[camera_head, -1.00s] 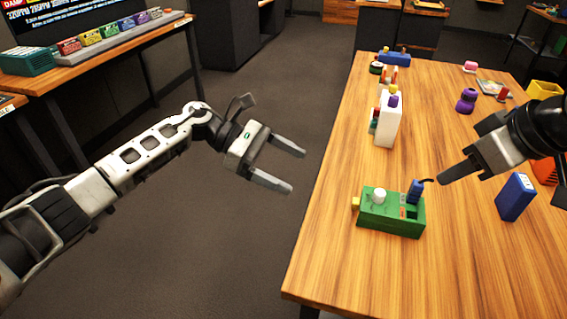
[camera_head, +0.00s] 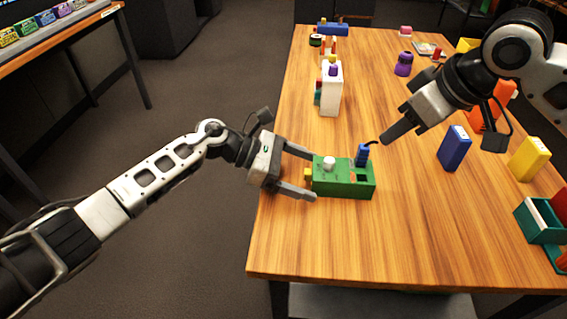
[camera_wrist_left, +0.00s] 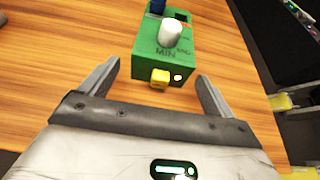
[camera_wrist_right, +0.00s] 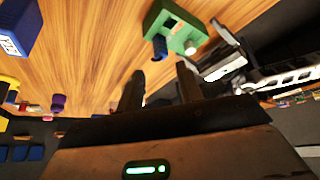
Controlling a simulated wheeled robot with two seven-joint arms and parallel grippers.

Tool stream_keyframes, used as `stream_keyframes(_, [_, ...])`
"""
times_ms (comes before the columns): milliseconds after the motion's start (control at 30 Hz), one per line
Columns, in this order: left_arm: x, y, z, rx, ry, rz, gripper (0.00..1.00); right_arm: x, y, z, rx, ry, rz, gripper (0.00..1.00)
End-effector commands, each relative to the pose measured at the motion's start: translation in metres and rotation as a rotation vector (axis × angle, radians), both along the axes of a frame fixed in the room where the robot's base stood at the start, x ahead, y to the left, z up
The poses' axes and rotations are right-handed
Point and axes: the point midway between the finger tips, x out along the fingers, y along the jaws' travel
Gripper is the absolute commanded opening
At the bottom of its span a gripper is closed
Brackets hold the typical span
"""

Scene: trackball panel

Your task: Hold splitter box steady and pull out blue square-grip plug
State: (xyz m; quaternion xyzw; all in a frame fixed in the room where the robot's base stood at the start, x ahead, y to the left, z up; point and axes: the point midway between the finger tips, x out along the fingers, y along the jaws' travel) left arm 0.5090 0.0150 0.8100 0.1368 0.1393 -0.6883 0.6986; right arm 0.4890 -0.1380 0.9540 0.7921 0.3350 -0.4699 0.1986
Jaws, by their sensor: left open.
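The green splitter box (camera_head: 330,183) lies near the left edge of the wooden table, with a white knob on top and a yellow piece on its left end. The blue plug (camera_head: 362,153), with a short black cable, stands upright in its top. It also shows in the right wrist view (camera_wrist_right: 159,47). My left gripper (camera_head: 312,176) is open at the box's left end, with a finger on either side; the left wrist view shows the box end (camera_wrist_left: 168,70) just ahead, between the fingertips. My right gripper (camera_wrist_right: 161,72) is open and empty, above and right of the plug, apart from it.
A blue box (camera_head: 454,148) and a yellow box (camera_head: 529,158) stand to the right. A white block (camera_head: 331,90) with coloured parts stands behind the splitter box. A teal tray (camera_head: 541,222) is at the right edge. The table front is clear.

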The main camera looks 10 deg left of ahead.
Motion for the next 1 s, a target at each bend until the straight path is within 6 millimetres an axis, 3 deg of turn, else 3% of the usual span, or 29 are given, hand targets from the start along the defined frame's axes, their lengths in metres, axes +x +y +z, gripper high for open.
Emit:
stream_keyframes(400, [0.000, -0.008, -0.003, 0.000, -0.001, 0.000, 0.89, 0.000, 0.000, 0.000, 0.000, 0.000, 0.000, 0.36])
stream_keyframes(467, [0.000, -0.008, -0.003, 0.000, -0.001, 0.000, 0.75, 0.000, 0.000, 0.000, 0.000, 0.000, 0.000, 0.36])
stream_keyframes(600, [0.000, -0.008, -0.003, 0.000, -0.001, 0.000, 0.37, 0.000, 0.000, 0.000, 0.000, 0.000, 0.000, 0.36])
stream_keyframes(700, [0.000, -0.008, -0.003, 0.000, -0.001, 0.000, 0.37, 0.000, 0.000, 0.000, 0.000, 0.001, -0.002, 0.44])
stream_keyframes(833, [0.000, -0.008, -0.003, 0.000, -0.001, 0.000, 0.37, 0.007, 0.004, 0.001, -0.002, 0.048, -0.057, 0.44])
stream_keyframes(1000, [0.000, -0.008, -0.003, 0.000, -0.001, 0.000, 0.37, 0.026, 0.018, 0.006, -0.037, 0.227, -0.289, 0.44])
